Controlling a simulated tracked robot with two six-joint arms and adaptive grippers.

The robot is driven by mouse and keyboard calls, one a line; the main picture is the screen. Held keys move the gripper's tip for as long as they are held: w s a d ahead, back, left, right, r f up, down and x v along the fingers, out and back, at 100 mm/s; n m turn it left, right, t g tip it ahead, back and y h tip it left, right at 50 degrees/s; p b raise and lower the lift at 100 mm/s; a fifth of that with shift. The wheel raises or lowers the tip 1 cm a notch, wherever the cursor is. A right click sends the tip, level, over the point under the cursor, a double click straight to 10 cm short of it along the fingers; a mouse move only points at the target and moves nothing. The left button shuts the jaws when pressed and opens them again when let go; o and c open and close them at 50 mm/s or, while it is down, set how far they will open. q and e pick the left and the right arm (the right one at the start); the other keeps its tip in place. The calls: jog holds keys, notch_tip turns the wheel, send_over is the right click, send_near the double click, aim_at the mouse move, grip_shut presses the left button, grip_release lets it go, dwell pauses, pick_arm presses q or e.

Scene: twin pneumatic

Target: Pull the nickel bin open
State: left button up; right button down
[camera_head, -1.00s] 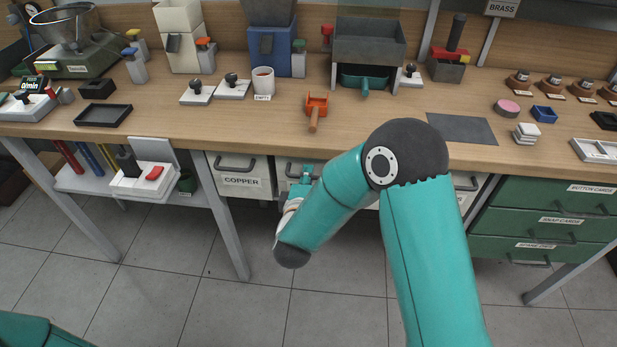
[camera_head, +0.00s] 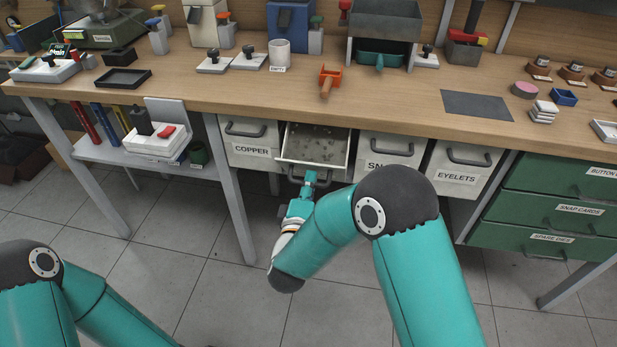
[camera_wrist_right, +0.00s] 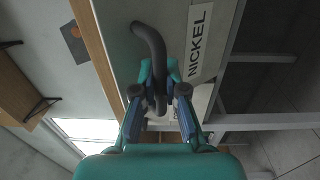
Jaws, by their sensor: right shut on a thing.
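The nickel bin (camera_head: 314,146) is a white drawer under the bench, pulled out toward me between the copper bin and a bin whose label starts "SN". Small grey pieces lie on its floor. Its front carries a dark bar handle and the NICKEL label (camera_wrist_right: 199,42), seen in the right wrist view. My right gripper (camera_head: 309,179) is at the front of this bin. In the right wrist view the fingers (camera_wrist_right: 158,97) are closed around the dark handle (camera_wrist_right: 152,45). My left arm shows at the lower left, but its gripper is out of view.
The copper bin (camera_head: 248,142) is closed on the left. The "SN" bin (camera_head: 388,158) and the eyelets bin (camera_head: 462,166) are on the right. Green drawers (camera_head: 545,210) stand farther right. A table leg (camera_head: 231,190) stands left of my right gripper. The floor in front is open.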

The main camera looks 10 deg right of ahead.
jog(key=shift+s+f, duration=0.55)
jog(key=shift+f, duration=0.35)
jog(key=shift+a, duration=0.1)
jog(key=c, duration=1.2)
grip_release()
jog(key=shift+w, duration=0.1)
jog(key=shift+r, duration=0.1)
jog(key=v, duration=0.7)
jog(key=shift+s+a, duration=0.15)
jog(key=shift+s, duration=0.1)
